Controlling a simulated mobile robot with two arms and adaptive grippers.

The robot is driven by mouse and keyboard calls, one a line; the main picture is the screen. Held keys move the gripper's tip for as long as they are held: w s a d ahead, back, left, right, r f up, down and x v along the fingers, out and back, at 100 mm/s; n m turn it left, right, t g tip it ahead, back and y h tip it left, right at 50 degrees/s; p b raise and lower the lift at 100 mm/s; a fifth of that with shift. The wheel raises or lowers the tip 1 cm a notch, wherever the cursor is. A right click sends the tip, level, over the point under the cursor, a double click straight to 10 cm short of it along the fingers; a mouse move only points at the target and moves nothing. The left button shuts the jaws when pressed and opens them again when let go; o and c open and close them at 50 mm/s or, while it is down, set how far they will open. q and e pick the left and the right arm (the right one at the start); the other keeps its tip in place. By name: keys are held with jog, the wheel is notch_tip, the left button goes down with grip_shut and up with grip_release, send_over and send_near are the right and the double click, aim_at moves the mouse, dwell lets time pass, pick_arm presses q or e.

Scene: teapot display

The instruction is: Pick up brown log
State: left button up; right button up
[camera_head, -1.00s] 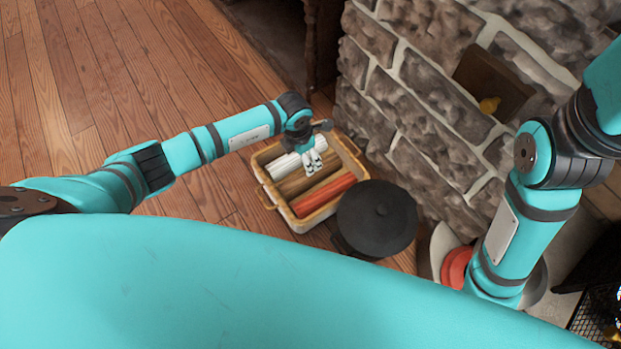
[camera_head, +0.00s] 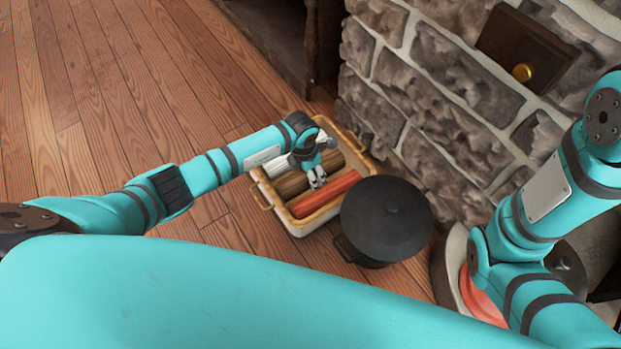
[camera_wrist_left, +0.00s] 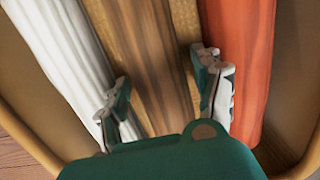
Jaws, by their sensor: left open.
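The brown log (camera_head: 291,184) lies in a wicker basket (camera_head: 322,214) between a white log (camera_head: 276,167) and a red log (camera_head: 325,195). My left gripper (camera_head: 318,180) is over the basket in the head view. In the left wrist view the brown log (camera_wrist_left: 162,70) runs between the open fingers of my left gripper (camera_wrist_left: 162,98). One finger is near the white log (camera_wrist_left: 68,60) and the other is close beside the red log (camera_wrist_left: 240,60). I cannot tell whether the fingers touch the logs. My right gripper is not in view.
A dark lidded pot (camera_head: 386,218) stands just right of the basket. A stone wall (camera_head: 455,85) with a small wooden drawer (camera_head: 520,50) rises behind. A red object (camera_head: 482,298) is partly hidden by my right arm. The wooden floor (camera_head: 120,100) at left is clear.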

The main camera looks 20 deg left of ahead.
pick_arm(q)
jog(key=shift+f, duration=0.15)
jog(key=c, duration=1.2)
